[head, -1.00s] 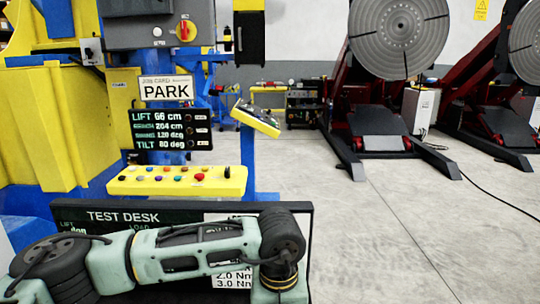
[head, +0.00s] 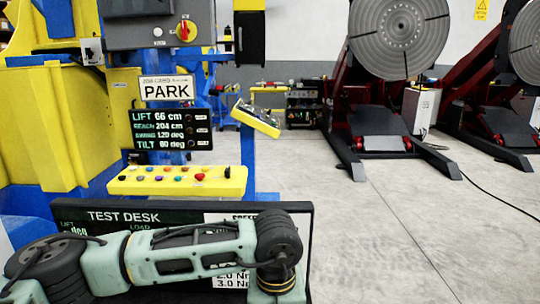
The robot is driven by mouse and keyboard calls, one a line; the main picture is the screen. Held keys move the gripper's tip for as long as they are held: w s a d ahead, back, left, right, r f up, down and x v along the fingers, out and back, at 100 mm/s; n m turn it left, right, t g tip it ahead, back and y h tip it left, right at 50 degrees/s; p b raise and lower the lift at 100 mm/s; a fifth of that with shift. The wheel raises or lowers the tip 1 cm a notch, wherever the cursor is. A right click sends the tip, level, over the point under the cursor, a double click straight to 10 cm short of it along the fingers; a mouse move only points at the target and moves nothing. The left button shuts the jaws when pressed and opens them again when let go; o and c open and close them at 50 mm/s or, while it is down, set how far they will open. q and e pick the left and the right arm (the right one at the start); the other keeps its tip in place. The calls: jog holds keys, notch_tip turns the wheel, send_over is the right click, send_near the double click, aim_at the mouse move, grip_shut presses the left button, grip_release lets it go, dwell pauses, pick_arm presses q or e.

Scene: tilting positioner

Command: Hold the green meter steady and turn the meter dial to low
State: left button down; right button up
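I cannot make out the green meter or its dial in the head view. A test desk panel (head: 125,217) with a dark face and the words TEST DESK stands at the bottom, and my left arm covers much of it. A white card with torque values in Nm shows partly behind the arm. My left arm crosses the lower left, and its gripper is below the picture edge. My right gripper is not in view either.
A yellow button console (head: 178,181) stands behind the desk. Above it are a PARK sign (head: 167,89), a readout board (head: 171,130) and a grey box with a red-yellow switch (head: 184,31). Tilting positioners (head: 400,38) stand at the back right.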

pick_arm(q)
jog(key=shift+s+a+f, duration=0.4)
jog(key=shift+s+f, duration=0.05)
jog(key=shift+s, duration=0.15)
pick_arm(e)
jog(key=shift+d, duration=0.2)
pick_arm(q)
jog(key=shift+w+a, duration=0.1)
jog(key=shift+a, duration=0.65)
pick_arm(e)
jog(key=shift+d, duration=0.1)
pick_arm(q)
jog(key=shift+w, duration=0.2)
jog(key=shift+w+a, duration=0.15)
jog(key=shift+w, duration=0.25)
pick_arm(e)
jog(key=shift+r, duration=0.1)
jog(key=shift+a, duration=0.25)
pick_arm(q)
notch_tip(320, 180, up, 6)
jog(key=shift+d+r, duration=0.2)
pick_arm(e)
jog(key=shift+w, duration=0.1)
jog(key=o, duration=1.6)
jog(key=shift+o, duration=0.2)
